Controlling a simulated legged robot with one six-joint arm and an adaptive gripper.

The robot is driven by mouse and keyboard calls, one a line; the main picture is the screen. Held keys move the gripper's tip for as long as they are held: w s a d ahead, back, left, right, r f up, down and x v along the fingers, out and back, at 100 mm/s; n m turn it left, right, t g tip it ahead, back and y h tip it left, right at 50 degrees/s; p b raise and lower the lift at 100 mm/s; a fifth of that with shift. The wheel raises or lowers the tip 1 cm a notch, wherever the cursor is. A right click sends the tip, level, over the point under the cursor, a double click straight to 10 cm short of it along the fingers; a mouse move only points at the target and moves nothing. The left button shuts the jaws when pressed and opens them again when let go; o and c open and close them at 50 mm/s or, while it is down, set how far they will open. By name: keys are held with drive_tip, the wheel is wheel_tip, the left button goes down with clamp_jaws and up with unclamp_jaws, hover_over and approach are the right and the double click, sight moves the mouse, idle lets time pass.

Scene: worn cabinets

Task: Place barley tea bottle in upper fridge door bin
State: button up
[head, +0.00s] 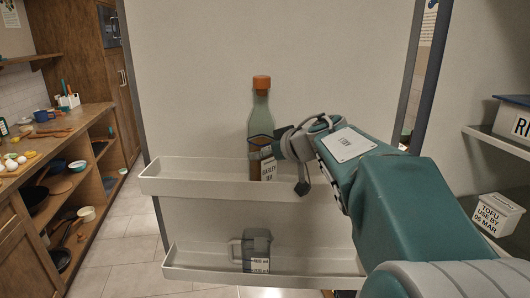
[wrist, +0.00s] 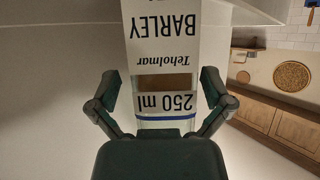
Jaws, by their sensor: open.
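The barley tea bottle (head: 261,108) has an orange cap, a greenish neck and a white label. It stands upright in the upper fridge door bin (head: 200,177), its base hidden by the bin's front wall. In the wrist view the bottle's label (wrist: 163,35) appears upside down and reads "BARLEY" and "250 ml". My gripper (head: 263,147) is at the bottle's middle, just above the bin rim. In the wrist view my gripper (wrist: 158,95) has its fingers apart on either side of the bottle, with gaps visible near the fingertips.
A lower door bin (head: 200,262) holds a clear jug (head: 257,247) with a label. On the right, fridge shelves hold a tofu box (head: 497,213) and another white box (head: 514,120). A wooden counter (head: 70,125) with eggs and dishes stands at left.

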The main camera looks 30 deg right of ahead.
drive_tip(key=v, duration=1.2)
drive_tip(key=w+a+r+m+t+h, duration=0.2)
drive_tip(key=a+r+t+h, duration=0.1)
drive_tip(key=r+t+h, duration=0.25)
drive_tip(key=s+a+f+g, duration=0.4)
drive_tip(key=s+f, duration=0.2)
drive_tip(key=f, duration=0.3)
drive_tip(key=s+a+f+g+y, duration=0.1)
drive_tip(key=s+a+f+g, duration=0.3)
drive_tip(key=f, duration=0.5)
drive_tip(key=s+a+f+g+y, duration=0.1)
drive_tip(key=s+a+f+g, duration=0.3)
drive_tip(key=s+f, duration=0.3)
drive_tip(key=shift+s+a+f+m, duration=0.3)
drive_tip(key=shift+a+f+m, duration=0.1)
drive_tip(key=shift+a+f, duration=0.55)
drive_tip(key=shift+y, duration=0.25)
drive_tip(key=shift+c, duration=0.3)
